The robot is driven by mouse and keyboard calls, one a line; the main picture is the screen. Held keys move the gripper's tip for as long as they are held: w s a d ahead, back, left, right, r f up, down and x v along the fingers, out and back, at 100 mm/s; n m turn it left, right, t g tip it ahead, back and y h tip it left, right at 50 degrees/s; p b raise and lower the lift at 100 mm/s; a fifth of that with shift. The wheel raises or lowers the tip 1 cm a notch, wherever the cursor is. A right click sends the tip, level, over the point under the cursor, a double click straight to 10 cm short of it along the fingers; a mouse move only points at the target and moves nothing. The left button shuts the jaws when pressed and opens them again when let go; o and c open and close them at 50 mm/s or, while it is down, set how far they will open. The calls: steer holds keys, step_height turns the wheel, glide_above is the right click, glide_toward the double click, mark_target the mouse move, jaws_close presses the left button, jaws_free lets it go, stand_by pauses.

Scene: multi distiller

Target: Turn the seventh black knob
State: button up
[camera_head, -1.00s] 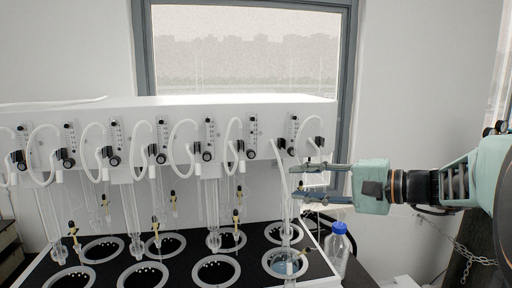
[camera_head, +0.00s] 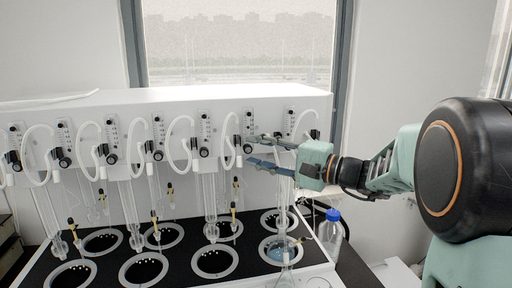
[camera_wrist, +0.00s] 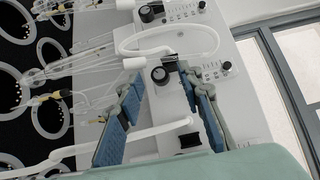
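A row of black knobs runs along the front of the white distiller housing. In the head view, a black knob (camera_head: 248,148) shows just at the tips of my open gripper (camera_head: 256,150), which reaches in from the right. In the wrist view, a black knob (camera_wrist: 159,75) lies between the two blue fingertips of my gripper (camera_wrist: 160,80), with gaps on both sides. No grip on it shows. My gripper hides part of the right end of the row, so I cannot tell the knob's number for certain. Another black knob (camera_wrist: 190,140) sits nearer my palm.
White tubes loop beside the knobs, and one tube (camera_wrist: 135,136) passes close to my fingers. Glass columns hang over black wells with white rings (camera_head: 214,261). A bottle with a blue cap (camera_head: 331,230) stands below my gripper at the right.

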steer(key=shift+w+a, duration=0.2)
steer(key=shift+a, duration=0.1)
jaws_close()
steer(key=shift+n+h+b, duration=0.3)
steer(key=shift+b, duration=0.05)
steer(key=shift+r+n+g+h+b, duration=0.2)
steer(key=shift+n+g+h+b, duration=0.2)
steer(key=shift+n+h+b, duration=0.5)
steer(key=shift+s+a+r+n+h, duration=0.1)
steer(key=shift+r+n+h, duration=0.1)
steer(key=shift+n+h, duration=0.4)
steer(key=shift+a+r+n+h, duration=0.15)
steer(key=shift+n+h, duration=0.25)
steer(key=shift+h, duration=0.4)
steer(key=shift+d, duration=0.1)
